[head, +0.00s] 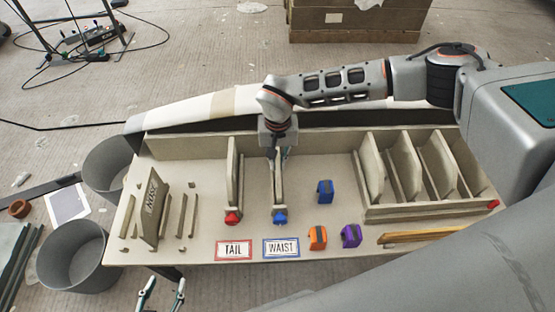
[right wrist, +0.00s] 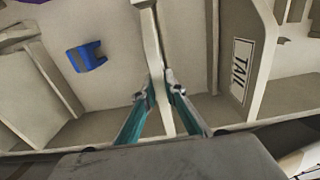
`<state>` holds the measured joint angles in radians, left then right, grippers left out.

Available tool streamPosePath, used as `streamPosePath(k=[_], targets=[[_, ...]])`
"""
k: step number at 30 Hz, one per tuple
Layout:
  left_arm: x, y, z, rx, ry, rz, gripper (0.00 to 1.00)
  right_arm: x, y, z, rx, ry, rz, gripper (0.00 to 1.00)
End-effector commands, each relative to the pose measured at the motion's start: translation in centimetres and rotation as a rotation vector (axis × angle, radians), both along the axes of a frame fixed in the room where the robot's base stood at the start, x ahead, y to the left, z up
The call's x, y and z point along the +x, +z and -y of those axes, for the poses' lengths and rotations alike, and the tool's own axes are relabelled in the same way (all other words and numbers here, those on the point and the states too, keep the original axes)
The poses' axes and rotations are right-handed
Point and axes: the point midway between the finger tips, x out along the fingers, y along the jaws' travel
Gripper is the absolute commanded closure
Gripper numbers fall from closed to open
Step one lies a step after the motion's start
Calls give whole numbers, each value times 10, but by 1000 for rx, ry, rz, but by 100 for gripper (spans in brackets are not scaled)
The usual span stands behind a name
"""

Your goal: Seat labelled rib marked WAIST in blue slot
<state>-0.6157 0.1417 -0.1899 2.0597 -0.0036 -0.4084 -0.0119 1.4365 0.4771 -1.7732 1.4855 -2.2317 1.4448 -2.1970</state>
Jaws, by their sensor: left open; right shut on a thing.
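My right gripper (head: 279,154) is shut on a thin beige rib (head: 279,185), held upright over the blue slot (head: 280,217) behind the WAIST card (head: 281,248). The rib is edge-on between the fingertips in the right wrist view (right wrist: 152,45). No lettering shows on it. Its lower front end is at the blue-marked slot; I cannot tell whether it is fully down. My left gripper (head: 161,295) is open and empty at the bottom edge, off the table's front.
A TAIL-labelled rib (right wrist: 241,68) stands in the red slot (head: 233,217), close beside the held rib. A NOSE rib (head: 152,208) stands at left. Blue (head: 324,191), orange (head: 318,237) and purple (head: 351,235) blocks lie to the right, before a divided rack (head: 420,212).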

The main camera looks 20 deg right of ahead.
Motion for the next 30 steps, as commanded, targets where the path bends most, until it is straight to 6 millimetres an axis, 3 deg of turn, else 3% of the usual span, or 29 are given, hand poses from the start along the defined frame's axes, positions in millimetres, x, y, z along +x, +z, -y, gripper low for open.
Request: streamPosePath(k=[2,3,5,6,19,30], targets=[[-1,-1,0,0,0,-2,55,0,-2,0,1,0,0,100],[-1,-1,0,-1,0,-2,55,0,-2,0,1,0,0,87],[-1,-1,0,0,0,-1,55,0,-1,0,1,0,1,71],[-1,-1,0,0,0,-1,55,0,-1,0,1,0,1,70],[-2,-3,0,0,-2,-6,55,1,7,0,0,1,2,70],[-1,-2,0,0,0,-3,55,1,77,0,0,1,4,70]])
